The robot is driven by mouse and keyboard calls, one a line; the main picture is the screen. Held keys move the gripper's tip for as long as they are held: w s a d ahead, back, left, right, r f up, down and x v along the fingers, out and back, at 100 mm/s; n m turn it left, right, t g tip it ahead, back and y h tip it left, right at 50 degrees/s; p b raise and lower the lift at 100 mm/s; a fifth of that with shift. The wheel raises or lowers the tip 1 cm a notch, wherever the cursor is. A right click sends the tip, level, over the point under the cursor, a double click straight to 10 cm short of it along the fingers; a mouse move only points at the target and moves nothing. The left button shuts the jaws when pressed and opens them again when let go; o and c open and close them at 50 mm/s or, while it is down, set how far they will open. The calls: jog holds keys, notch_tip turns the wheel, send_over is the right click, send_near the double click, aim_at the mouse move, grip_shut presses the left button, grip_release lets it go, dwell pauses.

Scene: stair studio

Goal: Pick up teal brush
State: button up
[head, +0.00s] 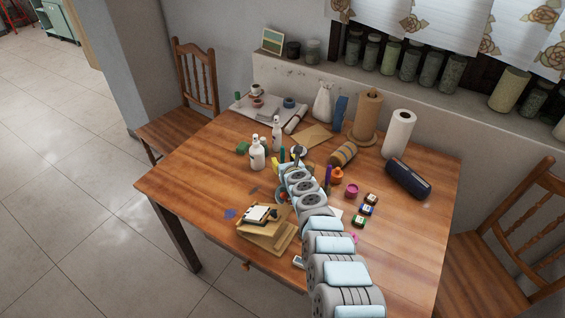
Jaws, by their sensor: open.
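My arm reaches from the bottom right over the wooden table (205,165). My gripper (296,156) is at its far end, over the middle of the table, small and partly hidden by my arm links. It is open, and I see nothing held in it. I cannot clearly pick out the teal brush. A teal edge (280,194) shows just left of my arm, mostly covered by it, and I cannot tell what it belongs to.
White bottles (257,153) stand left of my gripper. A striped roll (343,153), small jars (351,191) and a dark blue case (408,179) lie right. A clipboard (262,213) rests on a wooden stack (266,236) at front. The table's left side is mostly clear.

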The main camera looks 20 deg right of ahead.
aim_at(283, 158)
jog(key=shift+w+d+f+b, duration=0.1)
jog(key=shift+w+f+b, duration=0.65)
jog(key=shift+b, duration=0.45)
jog(key=shift+w+r+b, duration=0.15)
jog(key=shift+w+b, duration=0.45)
jog(key=shift+b, duration=0.15)
jog(key=shift+d, duration=0.1)
grip_shut()
